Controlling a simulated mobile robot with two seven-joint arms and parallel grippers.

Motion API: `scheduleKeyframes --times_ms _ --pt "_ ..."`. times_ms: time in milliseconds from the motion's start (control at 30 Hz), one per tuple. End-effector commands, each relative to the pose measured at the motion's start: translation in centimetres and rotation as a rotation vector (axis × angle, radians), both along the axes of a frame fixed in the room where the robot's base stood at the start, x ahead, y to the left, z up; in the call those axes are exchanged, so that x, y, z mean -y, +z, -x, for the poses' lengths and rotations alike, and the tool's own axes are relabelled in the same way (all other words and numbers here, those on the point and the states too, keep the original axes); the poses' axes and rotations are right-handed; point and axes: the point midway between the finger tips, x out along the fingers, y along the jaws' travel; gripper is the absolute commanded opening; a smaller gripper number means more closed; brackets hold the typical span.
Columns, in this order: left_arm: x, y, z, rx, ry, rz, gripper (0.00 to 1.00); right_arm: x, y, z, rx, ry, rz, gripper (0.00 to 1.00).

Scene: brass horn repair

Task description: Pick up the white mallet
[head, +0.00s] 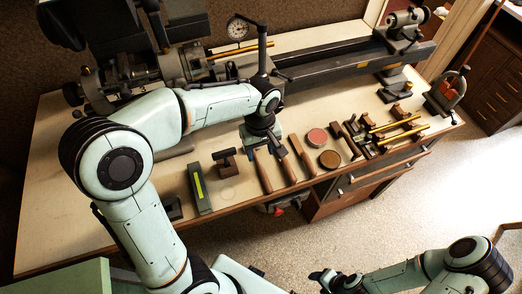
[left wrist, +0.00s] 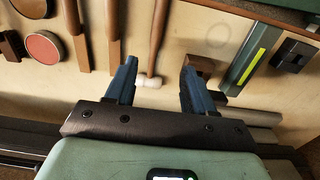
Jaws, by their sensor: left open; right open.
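The white mallet lies flat on the bench; its white head (left wrist: 148,81) and brown wooden handle (left wrist: 157,38) show in the left wrist view. In the head view its handle (head: 263,177) shows, while my left gripper hides its head. My left gripper (head: 261,142) is above the mallet's head end, pointing down. In the left wrist view its two fingers (left wrist: 158,66) are open and empty, with the mallet between them in the picture. The height gap is hard to tell. My right gripper (head: 322,279) is open and empty, low over the floor, away from the bench.
Two more wooden-handled tools (head: 285,166) lie just right of the mallet. A wooden block (head: 225,160) and a green box (head: 199,189) lie to its left. Round tins (head: 318,137) and brass rods (head: 395,124) lie farther right. A lathe (head: 330,65) stands behind.

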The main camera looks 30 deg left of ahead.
Motion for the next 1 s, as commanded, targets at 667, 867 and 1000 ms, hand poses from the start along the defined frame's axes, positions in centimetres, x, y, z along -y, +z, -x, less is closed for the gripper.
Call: scheduleKeyframes --times_ms 667,867,1000 --pt "0.2 -8.6 0.0 -0.003 0.002 -0.003 0.54 0.0 -0.9 0.8 -0.010 -0.001 0.000 0.57" --pt "0.8 -11.5 -0.1 -0.005 0.001 -0.004 0.54 0.0 -0.7 0.6 -0.007 -0.001 0.001 0.57" --pt "0.8 -13.0 -0.1 -0.002 0.003 -0.002 0.54 0.0 -0.8 0.7 -0.008 0.000 0.001 0.57"
